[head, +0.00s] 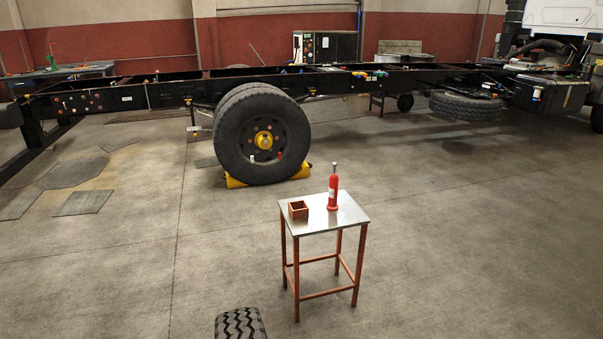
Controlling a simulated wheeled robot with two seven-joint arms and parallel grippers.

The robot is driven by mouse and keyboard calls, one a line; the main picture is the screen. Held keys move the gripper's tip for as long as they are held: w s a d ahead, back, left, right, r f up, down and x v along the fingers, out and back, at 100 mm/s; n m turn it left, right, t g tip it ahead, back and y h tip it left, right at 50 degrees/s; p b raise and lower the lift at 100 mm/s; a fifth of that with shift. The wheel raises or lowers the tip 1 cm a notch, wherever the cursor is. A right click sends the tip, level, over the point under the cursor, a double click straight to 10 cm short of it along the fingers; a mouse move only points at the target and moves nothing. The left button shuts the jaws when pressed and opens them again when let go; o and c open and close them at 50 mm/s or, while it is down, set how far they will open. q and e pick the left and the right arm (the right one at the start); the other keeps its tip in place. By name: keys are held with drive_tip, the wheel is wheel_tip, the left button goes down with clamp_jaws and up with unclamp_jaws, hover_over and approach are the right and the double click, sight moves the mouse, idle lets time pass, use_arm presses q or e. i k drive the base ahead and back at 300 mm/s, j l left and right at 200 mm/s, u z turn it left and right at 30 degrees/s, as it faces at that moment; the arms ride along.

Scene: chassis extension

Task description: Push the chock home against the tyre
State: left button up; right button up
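A large black tyre (237,142) with a yellow hub stands upright on the floor under the truck chassis, left of centre. I cannot tell whether either one touches the tread. Neither of my grippers is in the head view.
A small table (320,222) with orange legs stands in front of the tyre, holding a red bottle jack (333,190) and a small open box (298,210). The black chassis (150,93) spans the back.

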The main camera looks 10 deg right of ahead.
sight(303, 171)
drive_tip(key=z, duration=0.25)
drive_tip(key=l+z, duration=0.45)
drive_tip(key=i+l+z, duration=0.2)
drive_tip(key=l+z, duration=0.2)
drive_tip(key=l, duration=0.15)
drive_tip(key=i+l, duration=0.25)
drive_tip(key=i, duration=0.3)
drive_tip(key=i+l+u, duration=0.1)
drive_tip(key=i+l, duration=0.2)
drive_tip(key=i, duration=0.2)
drive_tip(key=i+l, duration=0.3)
drive_tip(key=i, duration=0.2)
drive_tip(key=i+u, duration=0.1)
drive_tip(key=i, duration=0.55)
drive_tip(key=i+l+u, duration=0.1)
drive_tip(key=i, duration=0.6)
drive_tip(key=i+l+u, duration=0.1)
drive_tip(key=i, duration=0.55)
drive_tip(key=i+l+u, duration=0.1)
drive_tip(key=i+l, duration=0.15)
drive_tip(key=i, duration=0.4)
drive_tip(key=i+j+u, duration=0.2)
drive_tip(key=i+u, duration=0.25)
drive_tip(key=i, duration=0.6)
drive_tip(key=i+l+u, duration=0.15)
drive_tip(key=i+u, duration=0.35)
drive_tip(key=i, duration=0.55)
